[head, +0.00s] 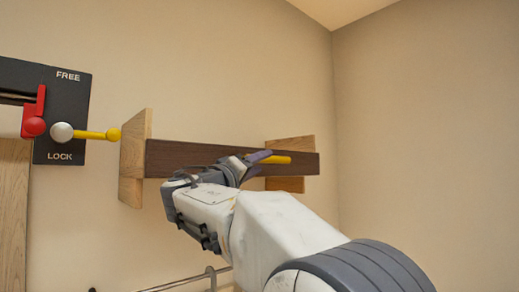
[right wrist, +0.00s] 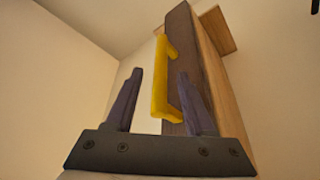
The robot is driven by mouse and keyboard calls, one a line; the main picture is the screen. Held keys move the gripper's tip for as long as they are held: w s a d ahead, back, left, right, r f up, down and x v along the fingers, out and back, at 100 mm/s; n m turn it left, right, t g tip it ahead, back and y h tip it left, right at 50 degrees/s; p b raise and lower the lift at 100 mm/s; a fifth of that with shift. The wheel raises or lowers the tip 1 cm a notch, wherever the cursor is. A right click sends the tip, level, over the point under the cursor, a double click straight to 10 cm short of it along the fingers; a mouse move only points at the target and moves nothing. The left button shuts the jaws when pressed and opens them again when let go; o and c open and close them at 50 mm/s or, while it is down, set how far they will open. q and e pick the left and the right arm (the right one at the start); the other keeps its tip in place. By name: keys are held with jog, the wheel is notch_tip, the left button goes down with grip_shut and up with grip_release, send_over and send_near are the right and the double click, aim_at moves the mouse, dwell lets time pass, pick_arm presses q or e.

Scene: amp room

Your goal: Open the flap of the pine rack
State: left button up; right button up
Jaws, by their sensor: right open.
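The pine rack (head: 131,175) is fixed to the wall, with pale wood end panels. Its dark brown flap (head: 178,158) stands upright across the front and looks closed. A yellow bar handle (head: 280,160) is on the flap's right part; in the right wrist view the handle (right wrist: 159,85) stands off the flap (right wrist: 179,40). My right gripper (head: 262,157) is open at the handle. In the right wrist view its fingers (right wrist: 160,76) are on either side of the handle; I cannot tell whether they touch it. My left gripper is not in view.
A black plate (head: 70,95) marked FREE and LOCK is left of the rack, with a red lever (head: 34,122) and a yellow rod (head: 95,135) with a pale knob. A metal rail (head: 185,281) runs low. The right wall is bare.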

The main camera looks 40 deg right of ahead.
aim_at(263, 162)
jog(key=p+x, duration=0.2)
jog(key=x, duration=0.1)
jog(key=shift+w+d+r, duration=0.15)
jog(key=shift+d+r, duration=0.05)
jog(key=shift+d, duration=0.15)
jog(key=shift+w+d, duration=0.15)
jog(key=shift+d, duration=0.15)
grip_shut()
dwell(1.0)
